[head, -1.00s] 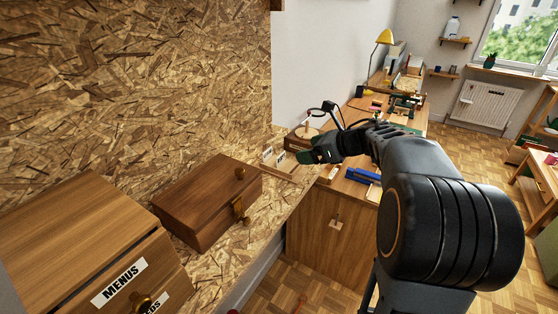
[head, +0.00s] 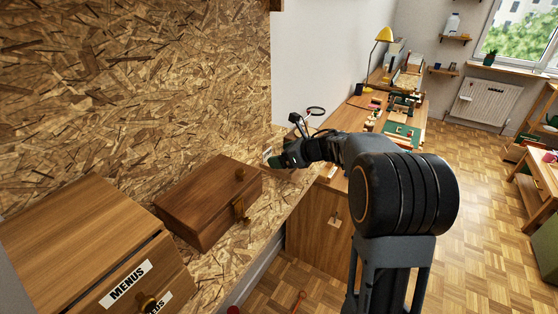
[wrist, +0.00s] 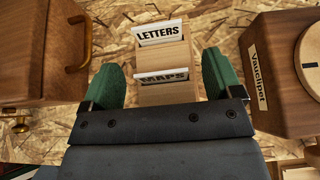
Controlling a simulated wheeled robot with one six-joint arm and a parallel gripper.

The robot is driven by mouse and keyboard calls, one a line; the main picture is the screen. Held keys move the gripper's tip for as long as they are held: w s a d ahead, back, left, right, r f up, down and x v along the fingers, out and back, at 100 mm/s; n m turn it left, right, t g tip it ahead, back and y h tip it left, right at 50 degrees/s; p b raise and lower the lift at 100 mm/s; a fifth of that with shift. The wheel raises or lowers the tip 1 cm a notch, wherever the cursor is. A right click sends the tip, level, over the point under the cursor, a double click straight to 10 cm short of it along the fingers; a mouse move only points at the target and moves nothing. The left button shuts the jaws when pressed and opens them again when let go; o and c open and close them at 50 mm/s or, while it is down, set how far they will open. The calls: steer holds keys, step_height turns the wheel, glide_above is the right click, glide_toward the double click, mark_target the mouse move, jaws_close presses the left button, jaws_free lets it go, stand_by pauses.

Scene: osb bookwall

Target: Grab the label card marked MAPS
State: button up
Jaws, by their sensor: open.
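The MAPS label card (wrist: 164,77) stands in a pale wooden holder (wrist: 155,97) in the wrist view. It is white with dark lettering and partly shaded. The LETTERS card (wrist: 159,32) stands behind it in the same holder. My gripper (wrist: 160,78) is open, with one green finger to the left and one to the right of the MAPS card. Both fingers look apart from the card. In the head view my gripper (head: 278,160) is over the far end of the OSB shelf and hides most of the holder. The MAPS lettering cannot be read there.
A brown wooden box (head: 205,203) with brass fittings lies on the shelf. Nearer is a drawer cabinet with a MENUS label (head: 127,282). A workbench (head: 322,225) is beyond the shelf.

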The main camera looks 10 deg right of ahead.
steer(key=shift+c, duration=0.5)
steer(key=c, duration=0.9)
steer(key=shift+r, duration=0.1)
